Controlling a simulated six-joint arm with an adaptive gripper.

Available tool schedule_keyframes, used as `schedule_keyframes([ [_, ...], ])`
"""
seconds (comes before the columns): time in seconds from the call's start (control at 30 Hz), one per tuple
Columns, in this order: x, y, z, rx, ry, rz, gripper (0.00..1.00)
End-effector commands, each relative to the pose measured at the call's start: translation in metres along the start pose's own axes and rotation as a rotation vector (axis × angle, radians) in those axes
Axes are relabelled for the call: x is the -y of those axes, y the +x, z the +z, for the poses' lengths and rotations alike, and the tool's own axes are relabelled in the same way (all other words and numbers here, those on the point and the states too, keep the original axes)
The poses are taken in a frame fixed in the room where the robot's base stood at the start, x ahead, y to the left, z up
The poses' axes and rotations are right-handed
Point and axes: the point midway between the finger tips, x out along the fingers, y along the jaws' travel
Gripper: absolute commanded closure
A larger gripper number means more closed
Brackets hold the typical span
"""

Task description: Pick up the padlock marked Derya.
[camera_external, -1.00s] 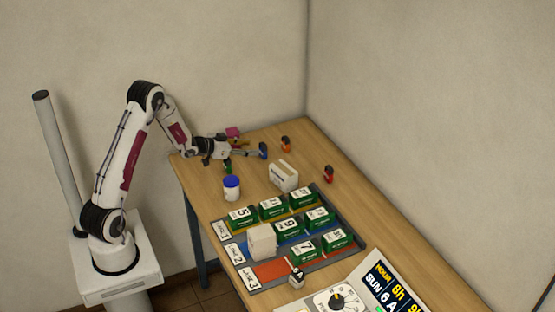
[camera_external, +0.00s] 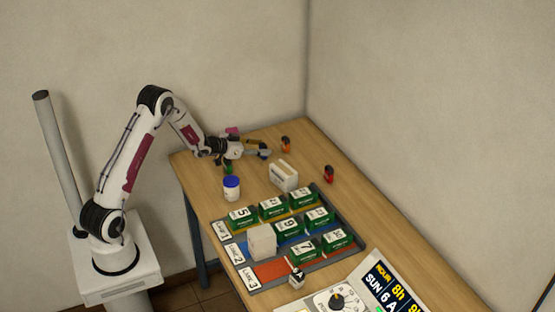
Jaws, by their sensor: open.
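Several small coloured padlock-like items stand at the far end of the table: a pink one (camera_external: 232,131), an orange one (camera_external: 286,142), a red one (camera_external: 328,174) and a green one (camera_external: 228,169). Any names on them are too small to read, so I cannot tell which is marked Derya. My gripper (camera_external: 264,152) is open, low over the far part of the table, pointing right. A blue item beside its fingers is mostly hidden by them. I cannot tell whether they touch it.
A white jar with a blue lid (camera_external: 232,188) and a white box (camera_external: 284,176) stand nearer. A lane board (camera_external: 340,228) holds several green numbered blocks and a beige block (camera_external: 262,242). A dial panel and display (camera_external: 385,287) are at the front. Bare wood lies along the right.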

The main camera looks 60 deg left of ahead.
Motion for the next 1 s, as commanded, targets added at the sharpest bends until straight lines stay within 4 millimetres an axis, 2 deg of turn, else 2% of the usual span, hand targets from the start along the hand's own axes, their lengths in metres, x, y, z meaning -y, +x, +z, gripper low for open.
schedule_keyframes([
  [0.13, 0.000, 0.000, 0.000, 0.000, 0.000, 0.000, 0.53],
  [0.17, 0.000, 0.000, 0.000, 0.000, 0.000, 0.000, 0.58],
  [0.3, 0.000, 0.000, 0.000, 0.000, 0.000, 0.000, 0.94],
  [0.33, 0.000, 0.000, 0.000, 0.000, 0.000, 0.000, 0.96],
  [0.77, 0.000, -0.001, -0.003, -0.002, 0.000, 0.000, 0.96],
  [1.0, 0.000, -0.007, -0.019, -0.003, 0.002, 0.000, 0.96],
])
